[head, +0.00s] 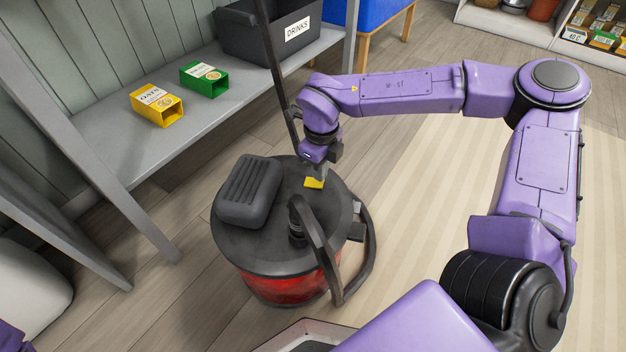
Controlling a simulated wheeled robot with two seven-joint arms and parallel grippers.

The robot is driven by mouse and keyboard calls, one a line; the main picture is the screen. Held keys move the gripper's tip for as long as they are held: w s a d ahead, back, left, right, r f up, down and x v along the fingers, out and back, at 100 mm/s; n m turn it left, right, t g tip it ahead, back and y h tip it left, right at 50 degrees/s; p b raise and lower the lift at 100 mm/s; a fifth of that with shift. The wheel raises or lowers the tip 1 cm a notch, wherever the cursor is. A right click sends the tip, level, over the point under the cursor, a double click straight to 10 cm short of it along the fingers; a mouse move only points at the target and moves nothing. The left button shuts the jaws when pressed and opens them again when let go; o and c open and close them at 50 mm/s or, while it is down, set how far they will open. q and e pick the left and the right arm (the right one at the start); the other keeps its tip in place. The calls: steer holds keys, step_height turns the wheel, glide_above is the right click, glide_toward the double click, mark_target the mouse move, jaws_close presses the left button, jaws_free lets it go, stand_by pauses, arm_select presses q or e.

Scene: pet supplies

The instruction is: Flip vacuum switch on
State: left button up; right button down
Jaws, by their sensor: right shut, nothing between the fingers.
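The vacuum (270,241) stands upright on the floor in the head view, with a black top, a red body and a black hose. A small yellow switch (313,183) sits on the far right part of its top. My right gripper (319,174) points down right at the switch, shut and empty. Its fingertips look to be touching the switch or just above it; I cannot tell which. The gripper hides part of the switch, and its tilt is too small to read. My left gripper is out of view.
A grey shelf (190,125) at the left bears a yellow box (157,104), a green box (204,78) and a dark drinks bin (262,38). A striped rug (425,200) lies right of the vacuum. The vacuum's dark wand rises beside my right wrist.

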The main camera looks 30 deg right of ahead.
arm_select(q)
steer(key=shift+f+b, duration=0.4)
arm_select(e)
steer(key=shift+f, duration=1.05)
stand_by(0.5)
steer(key=shift+r, duration=0.25)
steer(key=shift+r+p, duration=0.8)
steer(key=shift+p, duration=0.45)
steer(key=shift+r+p, duration=0.5)
steer(key=shift+p, duration=0.1)
steer(key=shift+r+p, duration=0.75)
steer(key=shift+p, duration=0.15)
steer(key=shift+r+p, duration=0.7)
steer(key=shift+p, duration=0.15)
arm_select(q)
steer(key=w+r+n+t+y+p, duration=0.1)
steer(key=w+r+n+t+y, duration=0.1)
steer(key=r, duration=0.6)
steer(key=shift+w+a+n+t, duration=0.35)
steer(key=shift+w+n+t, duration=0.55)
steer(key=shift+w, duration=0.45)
arm_select(e)
steer(key=shift+r, duration=0.5)
